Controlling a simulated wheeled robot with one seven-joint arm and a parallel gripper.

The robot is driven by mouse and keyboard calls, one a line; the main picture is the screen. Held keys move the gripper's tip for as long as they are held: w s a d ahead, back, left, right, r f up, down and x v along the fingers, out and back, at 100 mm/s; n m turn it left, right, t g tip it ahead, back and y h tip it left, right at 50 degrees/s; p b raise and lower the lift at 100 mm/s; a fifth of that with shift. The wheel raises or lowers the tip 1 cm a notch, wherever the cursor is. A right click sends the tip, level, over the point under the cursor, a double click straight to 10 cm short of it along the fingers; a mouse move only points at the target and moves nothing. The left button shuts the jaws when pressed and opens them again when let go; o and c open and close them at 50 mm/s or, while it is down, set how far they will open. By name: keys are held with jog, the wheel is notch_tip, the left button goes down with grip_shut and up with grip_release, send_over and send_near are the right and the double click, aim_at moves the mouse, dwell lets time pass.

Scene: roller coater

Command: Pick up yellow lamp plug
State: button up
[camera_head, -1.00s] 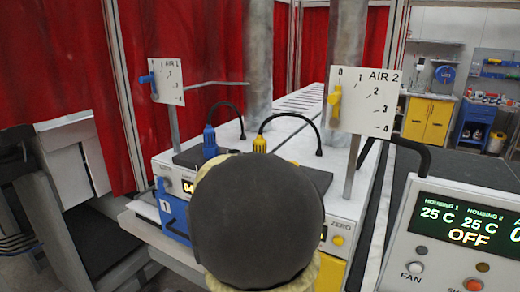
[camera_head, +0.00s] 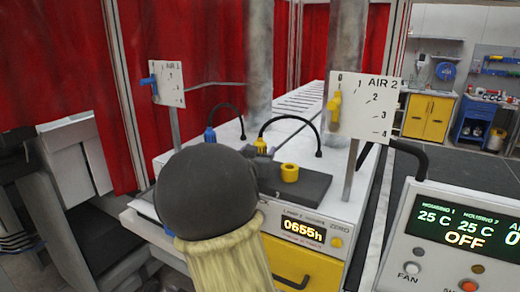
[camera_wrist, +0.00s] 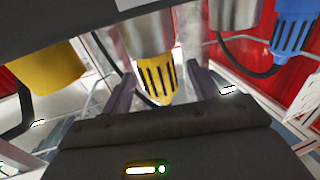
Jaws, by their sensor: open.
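The yellow lamp plug (camera_head: 261,145) stands on the machine top in the head view, with a black cable looping up from it to the right. In the wrist view the plug (camera_wrist: 156,80), yellow with dark ribs, lies between the two fingers of my gripper (camera_wrist: 161,76). The fingers are open, with a gap on each side of the plug; contact cannot be made out. In the head view my dark round arm part hides most of my gripper.
A yellow round socket (camera_head: 289,173) sits on the dark plate right of the plug. A blue plug (camera_head: 210,138) with its own cable stands to the left. The AIR 2 dial panel (camera_head: 362,103) and its post rise at the right, the AIR 1 panel (camera_head: 168,84) at the left.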

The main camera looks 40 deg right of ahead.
jog(key=shift+w+d, duration=0.4)
jog(key=shift+d, duration=0.15)
jog(key=c, duration=1.1)
notch_tip(320, 180, up, 10)
jog(key=shift+r, duration=0.1)
jog(key=shift+w, duration=0.1)
